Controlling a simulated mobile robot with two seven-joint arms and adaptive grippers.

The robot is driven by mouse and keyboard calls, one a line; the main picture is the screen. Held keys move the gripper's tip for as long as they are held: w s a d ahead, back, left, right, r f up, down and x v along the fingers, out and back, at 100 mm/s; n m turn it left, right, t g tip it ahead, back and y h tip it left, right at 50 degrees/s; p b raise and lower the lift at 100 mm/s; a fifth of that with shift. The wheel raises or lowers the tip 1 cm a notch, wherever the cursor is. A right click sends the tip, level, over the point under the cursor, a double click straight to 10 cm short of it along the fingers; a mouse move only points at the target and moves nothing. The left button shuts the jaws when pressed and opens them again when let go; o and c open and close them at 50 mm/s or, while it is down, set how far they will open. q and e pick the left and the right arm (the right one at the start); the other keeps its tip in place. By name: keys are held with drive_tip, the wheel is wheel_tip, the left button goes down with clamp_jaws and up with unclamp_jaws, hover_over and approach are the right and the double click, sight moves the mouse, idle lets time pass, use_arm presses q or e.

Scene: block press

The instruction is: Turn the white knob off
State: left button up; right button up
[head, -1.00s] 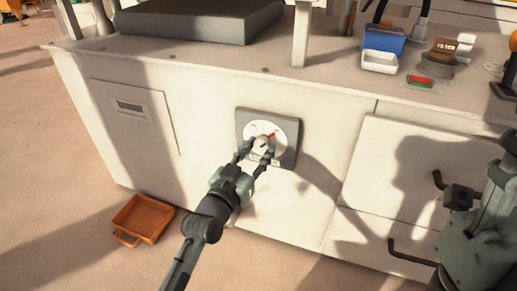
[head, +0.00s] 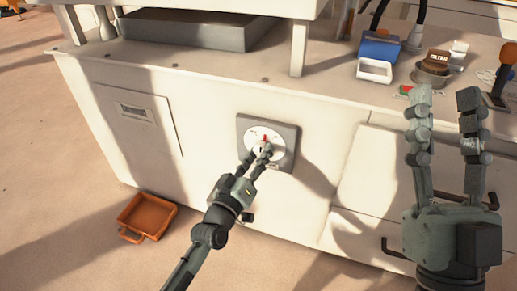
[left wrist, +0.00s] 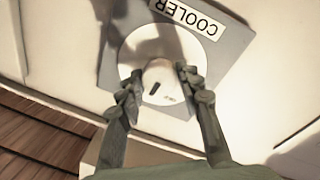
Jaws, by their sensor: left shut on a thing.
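The white knob (head: 262,147) sits on a round white dial (head: 253,134) on a grey square plate on the cabinet front. A small red mark shows at the top of the knob. My left gripper (head: 257,157) is shut on the knob, one finger on each side. In the left wrist view the knob (left wrist: 161,80) lies between the fingertips (left wrist: 160,85), and a dark slot shows on its face. The plate bears a COOLER label (left wrist: 190,17), upside down in that view. My right gripper (head: 445,100) is raised at the right, fingers up and apart, empty.
An orange tray (head: 121,216) lies on the floor at the left. Drawers with dark handles (head: 392,250) are partly behind my right gripper. On the counter stand a blue box (head: 381,47), a white tray (head: 374,70) and a dark round dish (head: 431,75).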

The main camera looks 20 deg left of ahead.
use_arm(q)
drive_tip(key=n+p, duration=0.1)
drive_tip(key=n, duration=0.3)
drive_tip(key=shift+r, duration=0.1)
drive_tip(key=shift+d+n+t+y+p, duration=0.1)
drive_tip(key=shift+n+t+y+p, duration=0.3)
drive_tip(key=shift+n, duration=2.4)
use_arm(e)
drive_tip(key=shift+w+a+f+g, duration=0.3)
drive_tip(key=shift+w+f+g, duration=0.1)
drive_tip(key=shift+f+g, duration=0.2)
drive_tip(key=shift+w+a+f+g, duration=0.25)
drive_tip(key=shift+w+f+g, duration=0.1)
drive_tip(key=shift+f+g, duration=0.3)
drive_tip(key=shift+w+a+f+g, duration=0.3)
drive_tip(key=shift+w+f+g, duration=0.1)
drive_tip(key=shift+f+g, duration=0.2)
use_arm(q)
drive_tip(key=o, duration=1.2)
drive_tip(key=shift+c, duration=0.2)
use_arm(e)
drive_tip(key=shift+f, duration=0.1)
